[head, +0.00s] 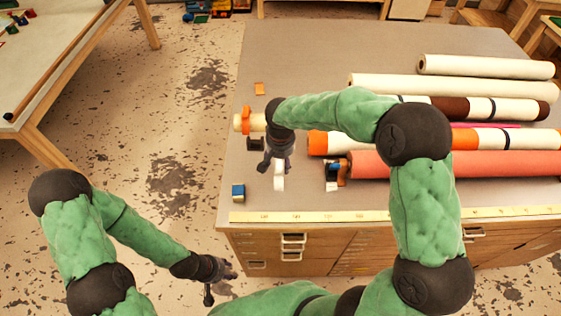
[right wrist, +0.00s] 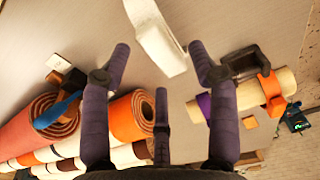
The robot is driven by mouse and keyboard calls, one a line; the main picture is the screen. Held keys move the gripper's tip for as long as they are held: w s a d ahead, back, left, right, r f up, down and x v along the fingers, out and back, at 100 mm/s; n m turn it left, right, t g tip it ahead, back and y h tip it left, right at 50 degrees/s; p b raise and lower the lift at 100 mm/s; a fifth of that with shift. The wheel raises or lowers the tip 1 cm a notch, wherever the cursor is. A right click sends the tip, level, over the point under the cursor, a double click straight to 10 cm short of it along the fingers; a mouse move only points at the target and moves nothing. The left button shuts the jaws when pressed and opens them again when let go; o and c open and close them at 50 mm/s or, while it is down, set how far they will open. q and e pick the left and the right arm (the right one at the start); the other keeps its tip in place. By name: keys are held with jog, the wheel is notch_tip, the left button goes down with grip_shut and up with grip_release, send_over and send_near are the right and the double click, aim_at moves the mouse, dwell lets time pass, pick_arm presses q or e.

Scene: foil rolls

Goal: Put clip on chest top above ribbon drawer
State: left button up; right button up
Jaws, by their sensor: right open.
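A white, band-like piece that looks like a clip (head: 279,181) lies on the grey chest top (head: 310,60). It also shows at the top of the right wrist view (right wrist: 157,38). My right gripper (head: 275,164) is open just above it, with the white piece ahead of and between its spread fingers; I see no grip on it. An orange clip (head: 257,122) sits around a short cream roll (head: 242,121) at the chest's left. My left gripper (head: 219,284) hangs empty over the floor, fingers apart. Drawers (head: 292,240) line the chest front; I cannot read which is the ribbon drawer.
Long rolls, including a red one (head: 380,163), fill the right of the top. A blue block (head: 238,192) sits near the front left. A yellow ruler strip (head: 300,216) runs along the front edge.

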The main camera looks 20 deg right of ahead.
aim_at(281, 168)
notch_tip(281, 168, up, 10)
jog(key=s+p, duration=0.1)
jog(key=shift+a+r, duration=0.15)
jog(key=shift+r, duration=0.05)
jog(key=shift+s, duration=0.1)
dwell(0.3)
